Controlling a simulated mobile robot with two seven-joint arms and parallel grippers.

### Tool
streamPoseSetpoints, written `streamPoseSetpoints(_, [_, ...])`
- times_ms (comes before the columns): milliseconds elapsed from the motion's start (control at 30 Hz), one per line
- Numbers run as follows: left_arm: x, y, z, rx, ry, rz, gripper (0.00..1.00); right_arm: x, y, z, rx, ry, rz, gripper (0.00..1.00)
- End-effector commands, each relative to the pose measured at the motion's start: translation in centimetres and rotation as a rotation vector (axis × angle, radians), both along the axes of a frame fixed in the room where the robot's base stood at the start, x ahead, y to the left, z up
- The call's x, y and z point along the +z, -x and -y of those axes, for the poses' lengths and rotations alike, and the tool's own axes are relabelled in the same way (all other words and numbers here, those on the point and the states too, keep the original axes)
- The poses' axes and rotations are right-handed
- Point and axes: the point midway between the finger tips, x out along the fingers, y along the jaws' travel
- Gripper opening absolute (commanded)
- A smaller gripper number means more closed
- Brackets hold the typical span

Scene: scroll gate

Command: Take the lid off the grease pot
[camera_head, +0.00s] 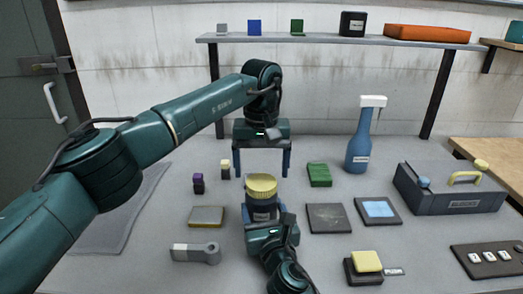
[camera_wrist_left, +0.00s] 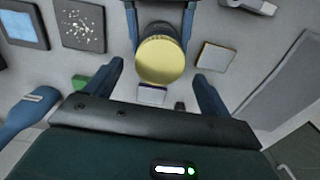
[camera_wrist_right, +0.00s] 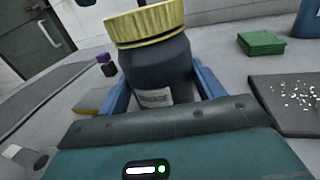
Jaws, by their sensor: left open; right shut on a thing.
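The grease pot (camera_head: 262,213) is a dark jar with a label, upright on the grey table in the middle of the head view. Its ribbed yellow lid (camera_head: 262,186) is on top. In the right wrist view the pot (camera_wrist_right: 155,68) stands between the blue fingers with its lid (camera_wrist_right: 145,22) above them. My right gripper (camera_head: 265,218) is shut on the pot's body from the near side. My left gripper (camera_head: 262,172) is open, fingers pointing down, behind and above the pot. In the left wrist view the lid (camera_wrist_left: 160,58) lies ahead, between the open fingers and apart from them.
A dark tile (camera_head: 327,218), a blue-topped tile (camera_head: 378,210) and a toolbox (camera_head: 450,190) lie right.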

Motion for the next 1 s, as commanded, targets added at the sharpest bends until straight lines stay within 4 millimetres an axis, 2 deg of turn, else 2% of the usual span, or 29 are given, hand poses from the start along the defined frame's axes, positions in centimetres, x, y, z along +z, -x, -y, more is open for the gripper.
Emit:
streamPoseSetpoints(100, [-1.7, 0.0, 0.0, 0.001, 0.0, -0.001, 0.82, -0.1, 0.0, 0.0, 0.0, 0.0, -0.001, 0.03])
streamPoseSetpoints(233, [-2.7, 0.0, 0.0, 0.002, 0.0, -0.001, 0.82, -0.1, 0.0, 0.0, 0.0, 0.0, -0.001, 0.03])
streamPoseSetpoints(567, [-3.1, 0.0, 0.0, 0.002, 0.001, 0.001, 0.82, -0.1, 0.0, 0.0, 0.0, 0.0, -0.001, 0.03])
streamPoseSetpoints(1000, [-3.0, 0.0, 0.0, 0.003, 0.0, 0.001, 0.47, -0.1, 0.0, 0.0, 0.0, 0.0, -0.001, 0.03])
